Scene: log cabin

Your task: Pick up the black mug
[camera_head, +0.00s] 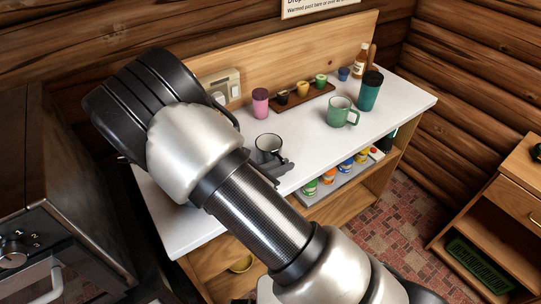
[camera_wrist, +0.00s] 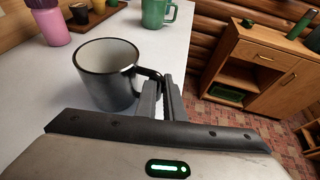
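The black mug (camera_wrist: 108,88) stands upright on the white counter, dark outside with a pale inside and a dark rim. It looks empty. Its handle points right in the wrist view, toward my fingers. In the head view the mug (camera_head: 268,143) shows just beyond my arm, partly hidden by my gripper (camera_head: 277,163). In the wrist view my gripper (camera_wrist: 161,97) has its two fingers close together, one on each side of the handle, with only a narrow gap between them. The lower handle is hidden behind the fingers. The mug's base appears to rest on the counter.
A pink tumbler (camera_head: 260,102), a wooden tray (camera_head: 306,101) of small cups, a green mug (camera_head: 341,113) and a teal tumbler (camera_head: 370,91) stand farther back on the counter (camera_head: 310,135). Colourful jars (camera_head: 328,175) sit on the shelf below. A wooden cabinet (camera_head: 500,215) stands right.

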